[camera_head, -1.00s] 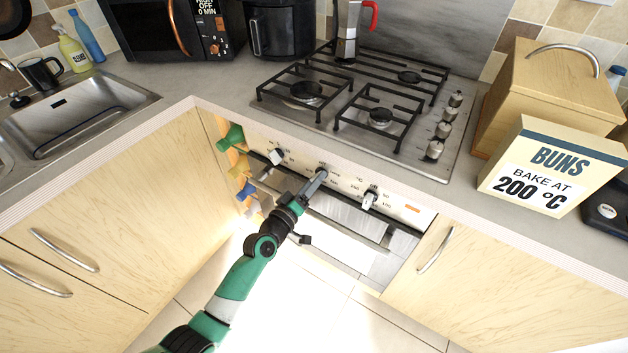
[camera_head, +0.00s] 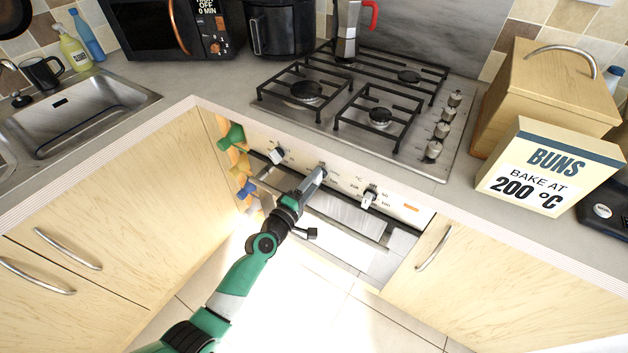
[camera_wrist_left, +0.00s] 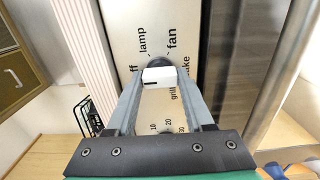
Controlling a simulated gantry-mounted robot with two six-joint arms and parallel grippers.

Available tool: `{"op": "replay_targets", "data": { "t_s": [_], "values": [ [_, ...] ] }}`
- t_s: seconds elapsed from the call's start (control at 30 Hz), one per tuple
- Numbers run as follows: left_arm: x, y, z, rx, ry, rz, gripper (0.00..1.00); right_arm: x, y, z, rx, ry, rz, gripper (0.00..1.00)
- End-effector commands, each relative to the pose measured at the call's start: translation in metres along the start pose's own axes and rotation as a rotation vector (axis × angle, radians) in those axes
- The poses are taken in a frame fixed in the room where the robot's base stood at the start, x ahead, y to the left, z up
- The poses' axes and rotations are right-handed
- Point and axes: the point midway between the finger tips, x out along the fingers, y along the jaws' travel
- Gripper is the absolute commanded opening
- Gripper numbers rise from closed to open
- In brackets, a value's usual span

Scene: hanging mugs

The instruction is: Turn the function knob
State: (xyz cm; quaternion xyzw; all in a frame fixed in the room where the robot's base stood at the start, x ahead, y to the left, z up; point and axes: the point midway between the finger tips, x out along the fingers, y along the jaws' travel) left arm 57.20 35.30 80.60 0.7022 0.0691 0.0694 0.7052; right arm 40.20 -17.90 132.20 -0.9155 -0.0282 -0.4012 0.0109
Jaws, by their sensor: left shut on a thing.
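The function knob (camera_wrist_left: 158,77) is a white bar on a dark round base on the oven's front panel (camera_head: 345,181). Around it in the left wrist view are the words lamp, fan and grill, with others partly hidden. My left gripper (camera_head: 319,175) reaches up to the panel from below, and its fingers (camera_wrist_left: 158,84) are closed on either side of the knob's bar. In the head view the fingers mostly hide this knob. My right gripper is in neither view.
A temperature knob (camera_head: 369,196) sits to the right on the panel and another knob (camera_head: 277,155) to the left. The oven handle lies just below. The hob (camera_head: 440,165) is above. A box (camera_head: 545,165) on the counter reads "BUNS BAKE AT 200 °C".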

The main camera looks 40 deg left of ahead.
Motion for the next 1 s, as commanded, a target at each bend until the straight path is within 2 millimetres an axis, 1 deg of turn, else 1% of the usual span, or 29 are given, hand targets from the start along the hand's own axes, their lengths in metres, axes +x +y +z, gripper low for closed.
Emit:
{"op": "replay_targets", "data": {
  "t_s": [0.43,0.47,0.6,0.63,0.87,1.0],
  "values": [
    [0.0001,0.0006,0.0001,-0.014,0.000,0.001,0.00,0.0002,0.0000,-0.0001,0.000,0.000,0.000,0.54],
    [0.0001,0.0006,0.0001,-0.014,0.000,0.001,0.56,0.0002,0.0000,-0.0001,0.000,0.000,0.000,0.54],
    [0.0001,0.0005,0.0001,-0.013,0.000,0.001,0.81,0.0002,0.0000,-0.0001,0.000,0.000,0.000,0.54],
    [0.0001,0.0004,0.0001,-0.013,0.000,0.001,0.82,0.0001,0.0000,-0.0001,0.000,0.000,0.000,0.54],
    [-0.0001,0.0002,0.0001,-0.011,0.000,0.000,0.82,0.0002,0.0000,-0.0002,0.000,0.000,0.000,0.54],
    [-0.0082,0.0013,-0.0001,-0.011,0.000,0.000,0.82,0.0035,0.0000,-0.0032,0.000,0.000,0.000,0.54]
  ]
}}
